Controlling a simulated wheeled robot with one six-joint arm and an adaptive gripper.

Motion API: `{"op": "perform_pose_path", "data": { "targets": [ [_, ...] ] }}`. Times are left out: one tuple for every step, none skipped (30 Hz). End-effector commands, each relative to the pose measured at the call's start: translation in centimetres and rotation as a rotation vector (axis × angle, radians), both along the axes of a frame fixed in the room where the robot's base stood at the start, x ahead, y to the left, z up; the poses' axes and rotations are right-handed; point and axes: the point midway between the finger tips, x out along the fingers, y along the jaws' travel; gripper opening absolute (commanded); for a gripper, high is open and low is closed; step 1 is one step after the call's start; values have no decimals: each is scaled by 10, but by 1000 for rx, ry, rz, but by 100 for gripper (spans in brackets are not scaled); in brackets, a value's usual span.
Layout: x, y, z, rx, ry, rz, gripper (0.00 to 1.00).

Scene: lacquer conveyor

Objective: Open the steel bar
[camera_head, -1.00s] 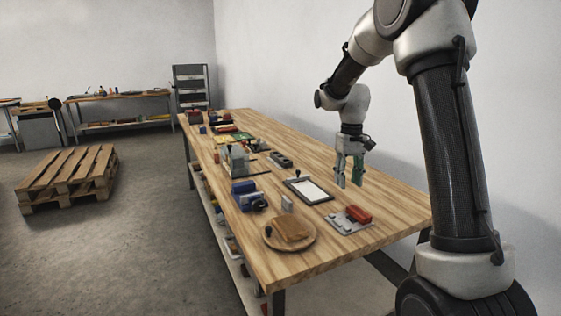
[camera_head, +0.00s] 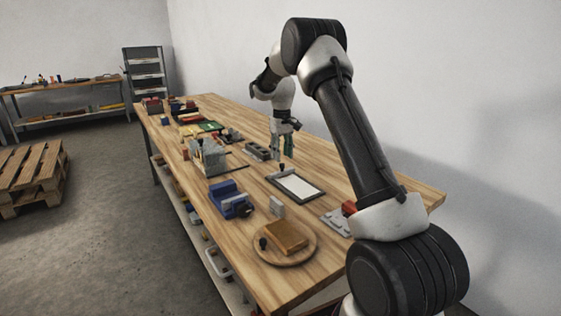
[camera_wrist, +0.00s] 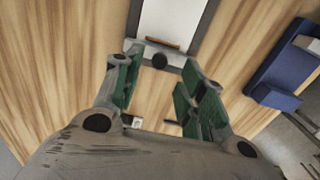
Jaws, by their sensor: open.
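A dark-framed clipboard (camera_head: 310,198) with a white sheet lies on the wooden table; its sheet (camera_wrist: 172,18) also shows in the wrist view. A thin bar (camera_wrist: 163,43) crosses its near end in the wrist view, looking reddish-brown, with a dark round knob (camera_wrist: 160,61) beside it. I cannot tell for certain that this is the steel bar. My gripper (camera_head: 282,156) is above the table by the clipboard's far end. In the wrist view my gripper (camera_wrist: 160,78) is open, its green-padded fingers apart with nothing held between them.
A blue vise (camera_head: 230,200) stands left of the clipboard. A round wooden board (camera_head: 285,248) with a brown block is nearer. A grey slotted block (camera_head: 257,151) and a grey fixture (camera_head: 208,157) lie farther back. A white wall runs along the right.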

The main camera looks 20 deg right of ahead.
Motion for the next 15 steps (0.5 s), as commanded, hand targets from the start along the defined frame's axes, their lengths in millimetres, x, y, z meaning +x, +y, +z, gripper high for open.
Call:
{"op": "perform_pose_path", "data": {
  "targets": [
    [0, 0, -9, 0, 2, 0, 41],
    [0, 0, -13, 0, 1, 0, 41],
    [0, 0, -19, 0, 1, 0, 41],
    [0, 0, -23, 0, 1, 0, 41],
    [0, 0, -26, 0, 1, 0, 41],
    [0, 0, -30, 0, 1, 0, 41],
    [0, 0, -32, 0, 1, 0, 41],
    [0, 0, -34, 0, 1, 0, 41],
    [0, 0, -35, 0, 0, -1, 41],
    [0, 0, -36, 0, 0, -1, 41],
    [0, 0, -37, 0, -1, -1, 41],
    [0, 0, -37, 0, -1, -1, 41],
    [0, 0, -37, 0, -1, -1, 41],
    [0, 0, -37, 0, -1, -1, 41],
    [0, 0, -37, 0, -1, -1, 41]
  ]
}}
